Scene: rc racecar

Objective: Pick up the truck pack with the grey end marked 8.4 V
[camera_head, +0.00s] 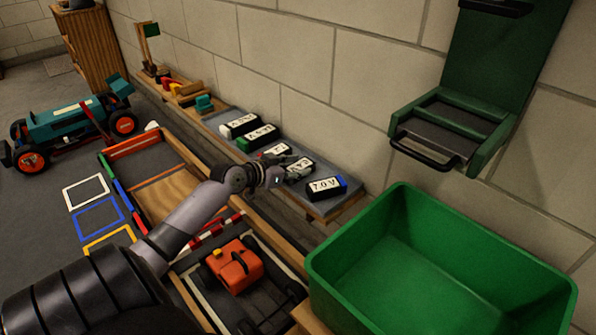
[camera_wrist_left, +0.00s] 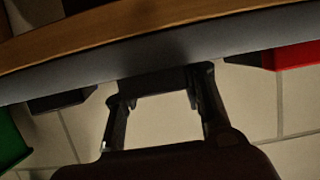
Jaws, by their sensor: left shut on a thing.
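Several dark battery packs with white labels lie in a row on a grey-topped wall shelf. My left gripper (camera_head: 287,172) is shut on the pack (camera_head: 301,168) between the red-ended pack (camera_head: 276,150) and the blue-ended pack marked 7.0 V (camera_head: 326,188). The held pack's label is partly covered by the gripper, and I cannot read it fully. In the left wrist view, the held pack (camera_wrist_left: 165,82) is a dark block between the fingers at the shelf edge. I cannot tell whether it is lifted. My right gripper is not in view.
A green bin (camera_head: 440,270) stands at the right, below a green wall rack (camera_head: 450,125). An orange toy truck (camera_head: 236,266) sits below my arm. A teal racecar (camera_head: 70,125) is at the far left. Two other packs (camera_head: 240,125) (camera_head: 256,137) lie beyond the red-ended one.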

